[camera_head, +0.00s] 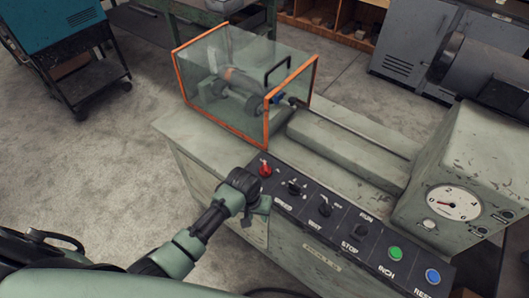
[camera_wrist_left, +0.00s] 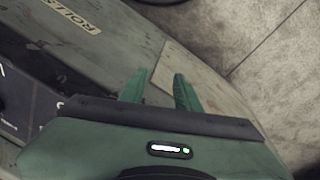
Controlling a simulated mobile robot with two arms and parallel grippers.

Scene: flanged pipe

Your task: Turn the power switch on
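The dark control panel (camera_head: 340,232) lies along the front edge of the grey-green machine. A red knob (camera_head: 265,170) is at its left end, with a black rotary switch (camera_head: 294,188) beside it and more black switches further right. The labels near these left switches are too small to read surely, so I cannot tell which is the power switch. My left gripper (camera_head: 263,206) is at the panel's left end, just in front of the red knob and black switch. In the left wrist view its two green fingers (camera_wrist_left: 159,78) stand apart with nothing between them. My right gripper is out of view.
A glass guard box with orange edges (camera_head: 265,130) stands behind the panel's left end. A green button (camera_head: 395,254) and blue button (camera_head: 433,276) sit at its right end. A gauge housing (camera_head: 485,165) rises at the right. Concrete floor is open at left.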

